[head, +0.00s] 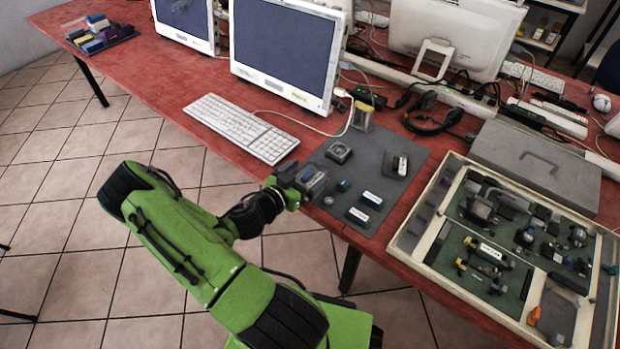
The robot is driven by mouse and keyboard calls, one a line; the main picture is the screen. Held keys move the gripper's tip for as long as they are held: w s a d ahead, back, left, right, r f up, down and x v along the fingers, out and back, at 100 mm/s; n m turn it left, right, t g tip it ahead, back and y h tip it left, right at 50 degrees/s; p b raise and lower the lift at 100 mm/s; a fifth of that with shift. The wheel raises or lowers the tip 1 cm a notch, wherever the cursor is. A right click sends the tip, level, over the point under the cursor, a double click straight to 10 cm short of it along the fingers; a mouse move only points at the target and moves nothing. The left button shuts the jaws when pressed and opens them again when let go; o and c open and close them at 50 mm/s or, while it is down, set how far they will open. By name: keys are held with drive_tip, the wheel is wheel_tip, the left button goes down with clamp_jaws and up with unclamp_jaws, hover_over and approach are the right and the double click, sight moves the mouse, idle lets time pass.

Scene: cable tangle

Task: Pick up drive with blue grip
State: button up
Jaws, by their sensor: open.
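A small drive with a blue grip (342,185) lies on the dark grey mat (425,158), near the mat's left edge. My gripper (316,182) is just left of it, over the front edge of the red table. The gripper is open and seems empty, apart from the drive. The fingertips are small and dark here, so the exact gap to the drive is hard to tell.
Two green-and-white pieces (371,199) (358,216), a black device (339,152) and a dark-and-white block (400,165) share the mat. A keyboard (242,127) lies to the left. A partitioned parts tray (437,253) and a grey case (535,160) stand to the right.

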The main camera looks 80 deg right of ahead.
drive_tip(key=x, duration=0.2)
drive_tip(key=shift+s+d+f, duration=0.1)
drive_tip(key=shift+d+f, duration=0.05)
drive_tip(key=shift+d, duration=0.1)
drive_tip(key=c, duration=1.1)
